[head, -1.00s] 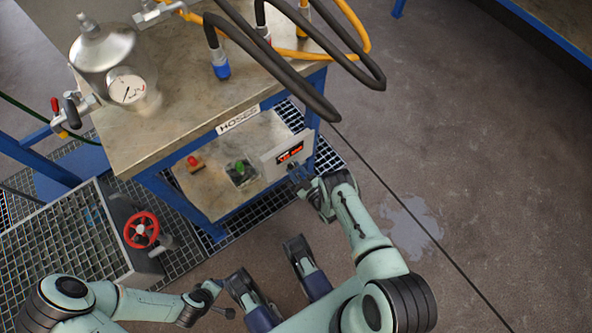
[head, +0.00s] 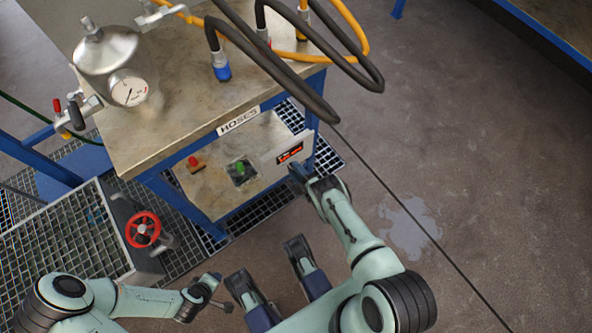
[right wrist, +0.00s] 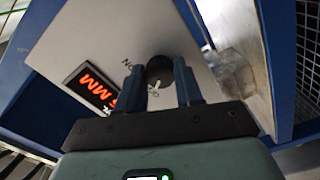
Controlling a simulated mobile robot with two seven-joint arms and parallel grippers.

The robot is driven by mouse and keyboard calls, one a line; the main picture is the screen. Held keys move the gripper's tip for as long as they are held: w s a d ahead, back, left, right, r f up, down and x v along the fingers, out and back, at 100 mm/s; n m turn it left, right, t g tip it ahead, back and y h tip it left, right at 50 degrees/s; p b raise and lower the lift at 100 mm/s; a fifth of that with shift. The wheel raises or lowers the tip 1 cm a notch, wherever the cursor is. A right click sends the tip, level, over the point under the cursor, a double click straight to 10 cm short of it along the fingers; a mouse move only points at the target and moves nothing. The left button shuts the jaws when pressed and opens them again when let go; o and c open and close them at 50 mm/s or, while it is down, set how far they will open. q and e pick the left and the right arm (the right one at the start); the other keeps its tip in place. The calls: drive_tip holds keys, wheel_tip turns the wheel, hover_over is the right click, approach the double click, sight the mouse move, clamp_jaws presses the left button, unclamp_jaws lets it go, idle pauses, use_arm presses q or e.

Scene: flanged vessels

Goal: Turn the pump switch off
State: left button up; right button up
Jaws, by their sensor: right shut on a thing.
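The pump switch is a round black knob (right wrist: 159,72) with a white pointer mark, on a pale panel (right wrist: 110,35) in the right wrist view. Small lettering beside it is partly hidden by a finger. My right gripper (right wrist: 160,85) has its two fingers on either side of the knob and is shut on it. In the head view my right gripper (head: 298,174) is at the panel's lower edge and hides the knob. My left gripper (head: 207,290) is low at the left, away from the panel; its jaws are too small to read.
A lit red display (head: 290,153) sits on the panel, beside a green button (head: 240,167) and a red button (head: 193,161) on the lower shelf. A red valve wheel (head: 142,229) is at the left. Hoses hang above the panel.

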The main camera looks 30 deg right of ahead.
use_arm(q)
drive_tip(key=shift+w, duration=0.1)
use_arm(e)
drive_tip(key=shift+s+n, duration=0.1)
drive_tip(key=shift+n, duration=0.4)
drive_tip(key=shift+d, duration=0.1)
drive_tip(key=o, duration=1)
drive_tip(key=shift+o, duration=0.2)
use_arm(q)
drive_tip(key=shift+r, duration=0.15)
drive_tip(key=shift+g+h, duration=0.3)
drive_tip(key=shift+h, duration=0.1)
drive_tip(key=s+r+p, duration=0.1)
drive_tip(key=d+r+p, duration=0.1)
drive_tip(key=s+d+r+p, duration=0.1)
drive_tip(key=r, duration=0.1)
drive_tip(key=shift+s+d, duration=0.15)
drive_tip(key=shift+s, duration=0.15)
use_arm(e)
drive_tip(key=s+d, duration=0.1)
drive_tip(key=s, duration=1.2)
drive_tip(key=shift+s, duration=0.15)
